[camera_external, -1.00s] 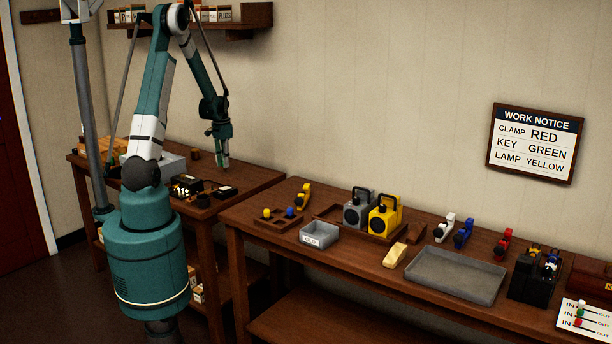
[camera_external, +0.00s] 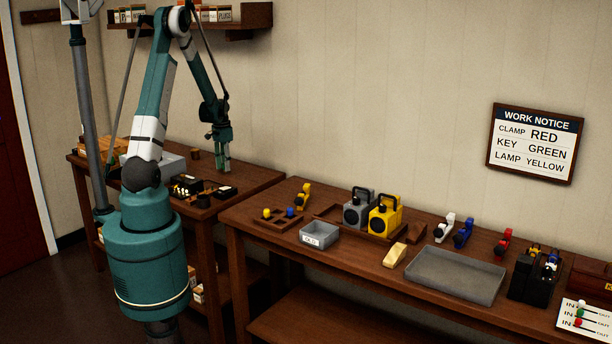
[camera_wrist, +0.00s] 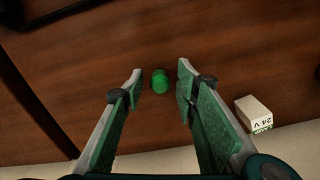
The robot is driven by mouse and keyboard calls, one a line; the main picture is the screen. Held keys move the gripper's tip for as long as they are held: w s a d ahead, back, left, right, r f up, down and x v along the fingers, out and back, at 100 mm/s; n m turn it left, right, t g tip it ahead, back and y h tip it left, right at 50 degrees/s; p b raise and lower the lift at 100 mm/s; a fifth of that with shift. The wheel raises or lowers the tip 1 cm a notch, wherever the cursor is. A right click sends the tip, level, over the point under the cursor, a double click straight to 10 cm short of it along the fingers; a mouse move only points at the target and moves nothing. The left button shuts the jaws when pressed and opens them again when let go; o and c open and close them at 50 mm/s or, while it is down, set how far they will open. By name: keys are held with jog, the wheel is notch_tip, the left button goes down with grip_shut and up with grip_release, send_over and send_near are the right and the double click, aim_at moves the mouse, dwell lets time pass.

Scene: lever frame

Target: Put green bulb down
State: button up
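The green bulb (camera_wrist: 160,82) stands on the brown wooden tabletop in the wrist view, between the two fingertips. My gripper (camera_wrist: 160,86) is open, with a visible gap on each side of the bulb. In the external view my gripper (camera_external: 223,168) points down at the back right of the left table (camera_external: 262,180). The bulb cannot be made out there.
A small white box marked 24 V (camera_wrist: 254,113) lies right of my gripper in the wrist view. In the external view, black holders (camera_external: 188,186) stand in front of my gripper.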

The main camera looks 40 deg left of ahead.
jog(key=shift+r, duration=0.15)
notch_tip(320, 180, up, 12)
jog(key=shift+p, duration=0.45)
dwell(0.4)
dwell(0.6)
jog(key=shift+r, duration=0.1)
jog(key=s+d+r+n+t, duration=0.1)
jog(key=s+d+r+t, duration=0.1)
jog(key=s+d+r, duration=0.55)
jog(key=s+d+r+t, duration=0.1)
jog(key=s+d+r, duration=0.3)
jog(key=d+r, duration=0.5)
jog(key=s+d+r+n+t, duration=0.1)
jog(key=s+d+t, duration=0.3)
jog(key=s+d, duration=0.9)
jog(key=s+n, duration=0.1)
jog(key=s, duration=0.2)
jog(key=shift+d, duration=0.25)
